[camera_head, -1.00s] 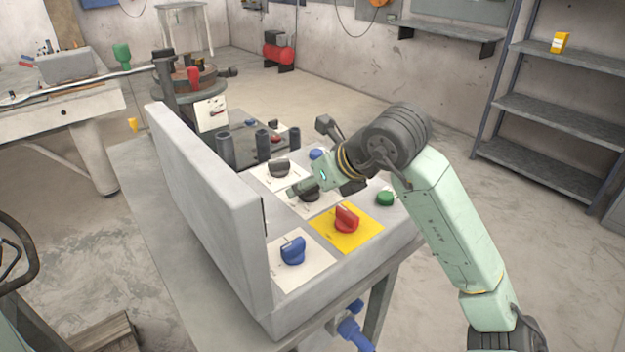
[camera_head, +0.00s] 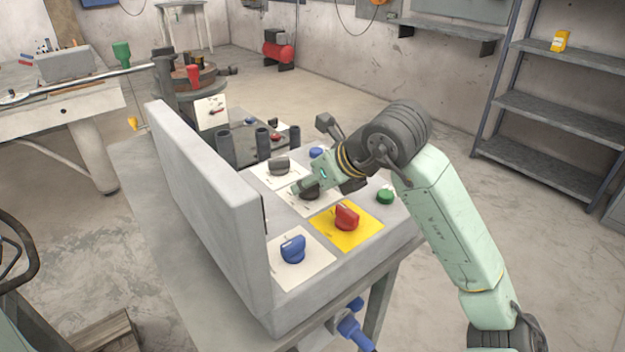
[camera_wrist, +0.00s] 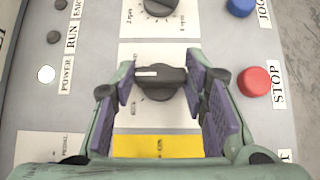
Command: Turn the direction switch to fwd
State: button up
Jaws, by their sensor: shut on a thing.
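The black switch knob (camera_wrist: 158,78) sits on a white plate in the middle of the panel, between another black knob and a yellow plate. Its bar lies crosswise in the wrist view, with a white mark at its left part. My gripper (camera_wrist: 160,86) is shut on this knob, a purple-padded finger at each end of the bar. The head view shows my gripper (camera_head: 312,184) over the same knob (camera_head: 311,192), partly hiding it. The labels on its plate are covered or too small to read, so I cannot tell the fwd position.
Close by are a black rpm knob (camera_wrist: 160,5), a red STOP button (camera_wrist: 253,81), a blue JOG button (camera_wrist: 240,6) and a red knob (camera_head: 346,217) on a yellow plate (camera_head: 351,238). A blue knob (camera_head: 293,249) is nearer. A raised grey wall (camera_head: 215,200) borders the panel's left.

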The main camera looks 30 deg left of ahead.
jog(key=m+t+b, duration=0.1)
jog(key=b, duration=0.1)
jog(key=m+t+h+b, duration=0.1)
jog(key=shift+s+f+m+b, duration=0.15)
jog(key=shift+f+m+b, duration=0.15)
jog(key=shift+b, duration=0.1)
jog(key=m+t+h+b, duration=0.1)
jog(key=m+b, duration=0.1)
jog(key=b, duration=0.1)
jog(key=shift+s+a, duration=0.1)
jog(key=m+h+b, duration=0.1)
jog(key=m+t+b, duration=0.1)
jog(key=m+b, duration=0.1)
jog(key=m+t+h+b, duration=0.1)
jog(key=b, duration=0.1)
jog(key=shift+s+a+r+h, duration=0.1)
jog(key=shift+a+r+h, duration=0.05)
jog(key=shift+r+h, duration=0.15)
jog(key=shift+m, duration=0.3)
jog(key=o, duration=1.2)
jog(key=shift+c, duration=0.2)
